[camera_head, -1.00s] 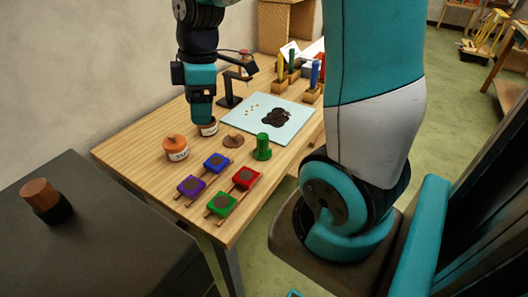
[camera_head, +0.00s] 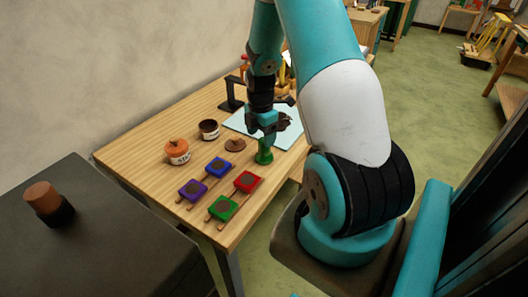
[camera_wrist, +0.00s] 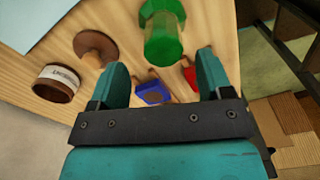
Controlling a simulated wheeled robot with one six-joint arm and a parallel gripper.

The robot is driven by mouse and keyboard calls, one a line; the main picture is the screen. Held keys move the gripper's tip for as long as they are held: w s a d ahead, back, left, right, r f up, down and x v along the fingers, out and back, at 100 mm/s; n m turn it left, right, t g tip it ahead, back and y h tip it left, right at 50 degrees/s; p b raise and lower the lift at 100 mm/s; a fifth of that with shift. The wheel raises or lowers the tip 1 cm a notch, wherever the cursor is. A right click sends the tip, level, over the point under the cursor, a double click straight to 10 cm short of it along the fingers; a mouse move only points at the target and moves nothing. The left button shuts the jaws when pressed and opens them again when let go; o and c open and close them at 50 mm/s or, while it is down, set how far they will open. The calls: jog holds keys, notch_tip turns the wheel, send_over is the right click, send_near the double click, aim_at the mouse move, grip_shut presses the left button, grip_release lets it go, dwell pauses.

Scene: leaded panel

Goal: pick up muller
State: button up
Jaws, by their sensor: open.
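The muller, a green piece with a knobbed top and a round stem, stands upright on the wooden table; it shows in the head view (camera_head: 264,156) and in the wrist view (camera_wrist: 164,38).
An open dark jar (camera_head: 209,129), a brown knobbed lid (camera_head: 235,145) and an orange-topped jar (camera_head: 177,151) stand to the left. Purple (camera_head: 192,190), blue (camera_head: 219,167), red (camera_head: 248,181) and green (camera_head: 223,207) blocks lie in front. A pale slab (camera_head: 240,122) lies behind.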

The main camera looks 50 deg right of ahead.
jog(key=f, duration=0.1)
jog(key=f+p, duration=0.1)
jog(key=f, duration=0.1)
jog(key=f+p, duration=0.1)
jog(key=f, duration=0.1)
jog(key=shift+s+d+f, duration=0.15)
jog(key=shift+s+d, duration=0.1)
jog(key=shift+s, duration=0.1)
jog(key=shift+f, duration=0.55)
jog(key=shift+w, duration=0.1)
grip_shut()
jog(key=shift+r, duration=0.1)
notch_tip(320, 180, up, 20)
jog(key=b, duration=0.3)
jog(key=c, duration=0.9)
grip_release()
jog(key=shift+c, duration=0.4)
